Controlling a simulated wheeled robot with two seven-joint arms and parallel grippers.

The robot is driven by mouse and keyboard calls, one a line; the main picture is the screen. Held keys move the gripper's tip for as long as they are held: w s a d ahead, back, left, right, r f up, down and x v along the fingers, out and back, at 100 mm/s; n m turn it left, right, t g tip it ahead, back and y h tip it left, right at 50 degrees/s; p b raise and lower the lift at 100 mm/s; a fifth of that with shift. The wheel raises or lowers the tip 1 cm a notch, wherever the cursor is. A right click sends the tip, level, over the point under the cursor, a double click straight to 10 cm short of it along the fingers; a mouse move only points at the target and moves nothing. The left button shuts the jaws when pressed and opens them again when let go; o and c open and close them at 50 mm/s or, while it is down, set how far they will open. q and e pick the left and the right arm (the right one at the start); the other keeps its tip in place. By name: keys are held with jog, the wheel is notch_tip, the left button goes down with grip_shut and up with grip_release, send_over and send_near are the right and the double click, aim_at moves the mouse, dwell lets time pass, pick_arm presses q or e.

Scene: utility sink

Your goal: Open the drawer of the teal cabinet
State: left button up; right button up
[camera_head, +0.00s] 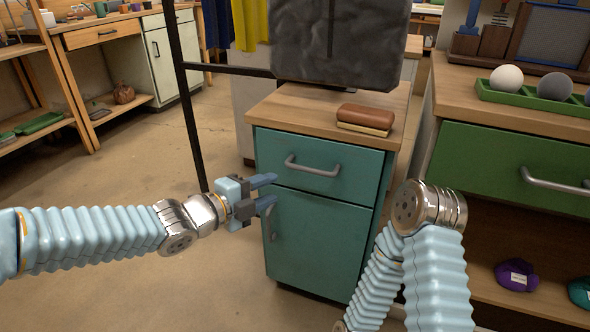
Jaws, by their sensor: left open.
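The teal cabinet (314,242) stands in the middle of the view with a wooden top. Its drawer (348,163) is at the top and looks shut, flush with the front. A grey bar handle (312,166) crosses the drawer front. A door with an upright handle (272,222) is below it. My left gripper (268,191) is open and empty, in front of the cabinet's left side, lower and left of the drawer handle in the picture. My right arm bends in front of the cabinet's right side; its gripper does not show.
A brown brush-like block (365,119) and a dark grey slab (341,45) are on or above the cabinet top. A black metal frame (187,115) stands at left. A green-drawered bench (505,165) stands close at right.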

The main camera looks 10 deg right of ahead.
aim_at(307, 171)
pick_arm(q)
jog(key=shift+m, duration=0.4)
jog(key=x, duration=0.9)
jog(key=r+x, duration=0.1)
jog(key=x, duration=0.3)
jog(key=shift+w+d, duration=0.15)
jog(key=shift+d, duration=0.35)
grip_shut()
